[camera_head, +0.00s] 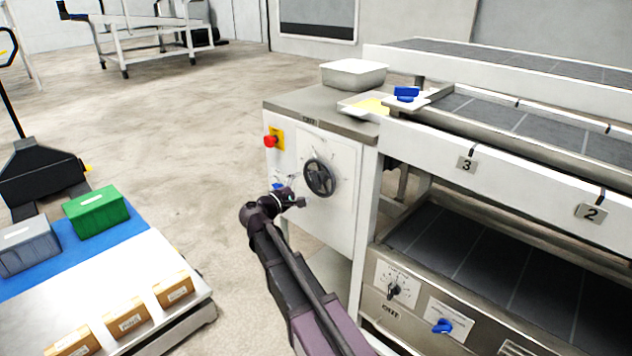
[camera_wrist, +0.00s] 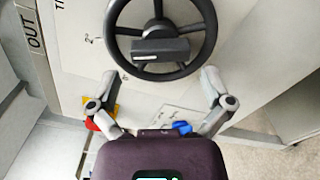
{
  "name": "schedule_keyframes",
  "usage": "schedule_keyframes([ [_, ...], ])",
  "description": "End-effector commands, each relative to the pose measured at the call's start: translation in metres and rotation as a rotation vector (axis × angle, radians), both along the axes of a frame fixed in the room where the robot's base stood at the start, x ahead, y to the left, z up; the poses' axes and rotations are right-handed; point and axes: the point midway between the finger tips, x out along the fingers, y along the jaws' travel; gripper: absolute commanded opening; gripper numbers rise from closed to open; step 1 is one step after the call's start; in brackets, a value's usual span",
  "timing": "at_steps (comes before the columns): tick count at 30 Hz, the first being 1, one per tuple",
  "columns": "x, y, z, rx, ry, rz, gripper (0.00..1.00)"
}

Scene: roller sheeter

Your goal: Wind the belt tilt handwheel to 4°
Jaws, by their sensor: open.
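The belt tilt handwheel (camera_head: 319,178) is a dark spoked wheel on the white side panel of the machine cabinet. In the wrist view the handwheel (camera_wrist: 160,38) fills the top middle, with a dark grip bar across its lower half. Scale marks, including a "2", show on the panel left of it; the set angle cannot be read. My gripper (camera_head: 290,199) is in front of the panel, just below and left of the wheel. In the wrist view my gripper (camera_wrist: 160,88) has its two fingers spread wide below the rim, empty and apart from the wheel.
A red emergency stop on a yellow plate (camera_head: 274,140) sits left of the wheel. A blue switch (camera_wrist: 182,127) is below the wheel. A grey tray (camera_head: 354,74) stands on the cabinet. A cart with green bin (camera_head: 97,211) and boxes is at left. Conveyors extend right.

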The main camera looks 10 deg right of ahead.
Motion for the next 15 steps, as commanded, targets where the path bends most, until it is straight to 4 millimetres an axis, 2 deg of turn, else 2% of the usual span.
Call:
schedule_keyframes([
  [6, 0.018, -0.024, 0.0, 0.0, 0.0, -0.001, 1.0],
  [15, 0.026, -0.036, 0.0, 0.0, 0.0, 0.0, 1.0],
])
